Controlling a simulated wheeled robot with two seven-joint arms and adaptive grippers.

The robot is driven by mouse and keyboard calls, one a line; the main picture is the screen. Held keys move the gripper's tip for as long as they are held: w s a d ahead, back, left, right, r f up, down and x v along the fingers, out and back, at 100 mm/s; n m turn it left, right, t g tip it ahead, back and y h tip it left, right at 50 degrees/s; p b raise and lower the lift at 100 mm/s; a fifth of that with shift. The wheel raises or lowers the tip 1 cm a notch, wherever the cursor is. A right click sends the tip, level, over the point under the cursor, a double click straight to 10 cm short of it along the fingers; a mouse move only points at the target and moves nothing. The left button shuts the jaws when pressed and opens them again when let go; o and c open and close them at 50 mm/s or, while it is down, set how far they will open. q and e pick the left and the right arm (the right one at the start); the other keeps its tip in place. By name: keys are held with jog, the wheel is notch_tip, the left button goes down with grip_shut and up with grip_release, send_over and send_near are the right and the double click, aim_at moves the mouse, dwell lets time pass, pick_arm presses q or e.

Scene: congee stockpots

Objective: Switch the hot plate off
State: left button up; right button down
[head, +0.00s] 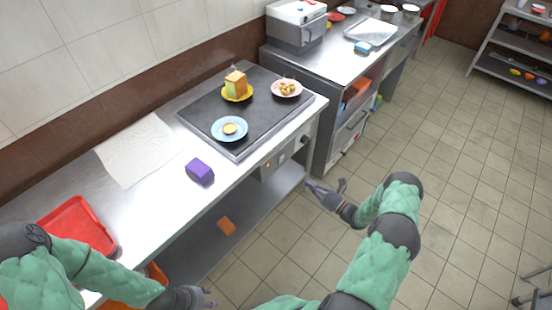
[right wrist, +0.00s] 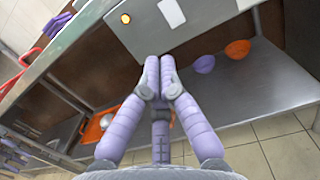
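The hot plate (head: 222,105) is a dark flat slab on the steel counter, with plates of food on it. Its front control panel (head: 284,158) is below the counter edge, and the panel (right wrist: 185,32) fills the top of the right wrist view. A small orange light (right wrist: 126,18) glows there, beside a white label (right wrist: 171,12). I cannot make out the switch clearly. My right gripper (head: 318,189) is in front of the panel, apart from it in the head view; its purple fingers (right wrist: 159,72) are closed together, empty. My left gripper (head: 204,298) is low at the bottom edge, its fingers barely visible.
A purple block (head: 200,171), white cloth (head: 138,150) and red tray (head: 77,228) lie on the counter. A lower shelf (head: 205,245) holds an orange item (head: 226,226). A second counter (head: 340,62) stands beyond. The tiled floor to the right is largely clear.

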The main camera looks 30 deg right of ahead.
aim_at(280, 160)
jog(key=shift+w+d+r, duration=0.1)
jog(key=shift+d+r, duration=0.1)
jog(key=shift+d, duration=0.2)
jog(key=b+x, duration=0.3)
jog(key=x, duration=1)
jog(key=shift+w+r, duration=0.1)
jog(key=shift+w, duration=0.25)
jog(key=shift+w+a, duration=0.1)
jog(key=shift+w, duration=0.05)
